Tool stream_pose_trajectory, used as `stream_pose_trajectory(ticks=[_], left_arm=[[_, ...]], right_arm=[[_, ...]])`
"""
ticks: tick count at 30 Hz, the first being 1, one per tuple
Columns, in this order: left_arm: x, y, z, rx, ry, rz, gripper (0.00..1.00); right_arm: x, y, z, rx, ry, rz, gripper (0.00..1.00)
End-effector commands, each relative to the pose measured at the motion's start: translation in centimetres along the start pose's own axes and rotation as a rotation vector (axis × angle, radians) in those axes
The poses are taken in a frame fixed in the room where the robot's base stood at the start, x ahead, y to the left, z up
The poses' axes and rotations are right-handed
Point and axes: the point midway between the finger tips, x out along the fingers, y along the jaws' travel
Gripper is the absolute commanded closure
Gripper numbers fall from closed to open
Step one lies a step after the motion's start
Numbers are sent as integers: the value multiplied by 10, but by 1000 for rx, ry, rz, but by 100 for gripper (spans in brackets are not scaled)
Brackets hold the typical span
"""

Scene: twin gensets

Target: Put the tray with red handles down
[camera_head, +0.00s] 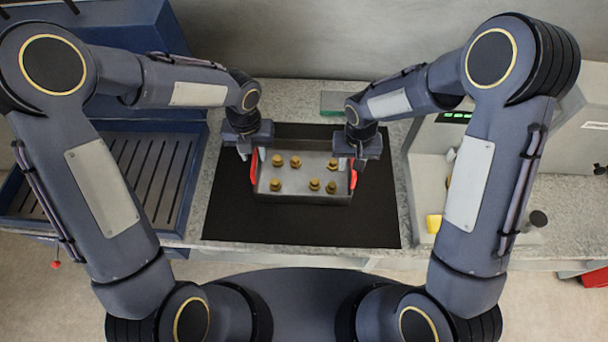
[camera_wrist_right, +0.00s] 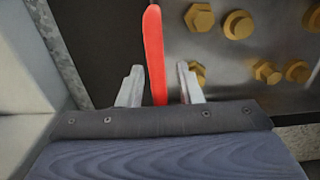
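The grey metal tray (camera_head: 300,199) with red handles is over the black mat and looks level; it seems to rest on it. It carries several brass bolts (camera_head: 295,161). My right gripper (camera_head: 354,163) is at the right red handle (camera_head: 353,180). In the right wrist view its two fingers (camera_wrist_right: 158,84) stand apart on either side of the red handle (camera_wrist_right: 154,45), with gaps visible. My left gripper (camera_head: 252,155) is at the left red handle (camera_head: 253,170), its fingertips apart on either side of it. The tray's underside is hidden.
The black mat (camera_head: 300,228) lies on a speckled grey counter (camera_head: 407,222), with bare mat in front of the tray. A blue slatted bin (camera_head: 130,175) is at the left. A pale machine with a green display (camera_head: 453,117) and a yellow item (camera_head: 433,223) are at the right.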

Motion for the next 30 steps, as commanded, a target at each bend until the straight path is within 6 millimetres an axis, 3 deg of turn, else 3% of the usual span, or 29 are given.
stream_pose_trajectory(ticks=[6, 14, 30], left_arm=[[-40, 0, 1, -2, -2, 0, 68], [-56, 0, 0, 0, 2, 0, 68], [-56, 0, 0, 0, 1, 0, 68]], right_arm=[[0, 0, 0, 0, 0, 0, 68], [-7, 0, -1, 0, 2, 0, 68], [-107, 0, -1, 0, 4, -1, 68]])
